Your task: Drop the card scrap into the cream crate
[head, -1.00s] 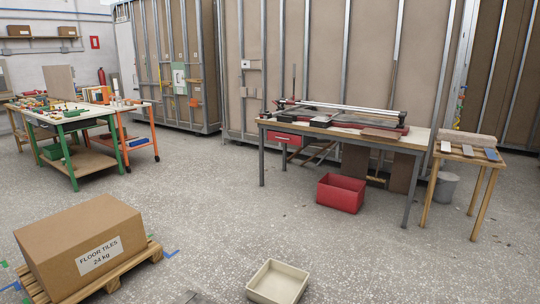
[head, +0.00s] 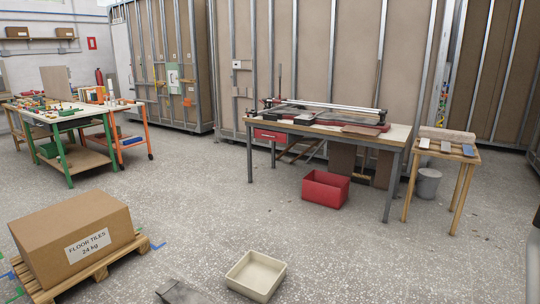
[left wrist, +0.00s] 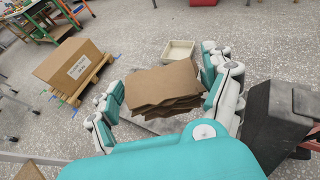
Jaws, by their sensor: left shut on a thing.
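The cream crate (head: 256,276) sits open and empty on the floor at the bottom middle of the head view. It also shows in the left wrist view (left wrist: 178,50), beyond my gripper. My left gripper (left wrist: 160,92) is shut on the card scrap (left wrist: 158,84), a brown, ragged-edged stack of card held between its fingers. In the left wrist view the scrap is nearer the camera than the crate and apart from it. My right gripper is not in view.
A large floor tiles box (head: 75,238) stands on a wooden pallet (head: 100,268) left of the crate. A red crate (head: 325,189) sits by the long workbench (head: 330,128). A small wooden stand (head: 440,153) is at the right. The speckled floor between is mostly clear.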

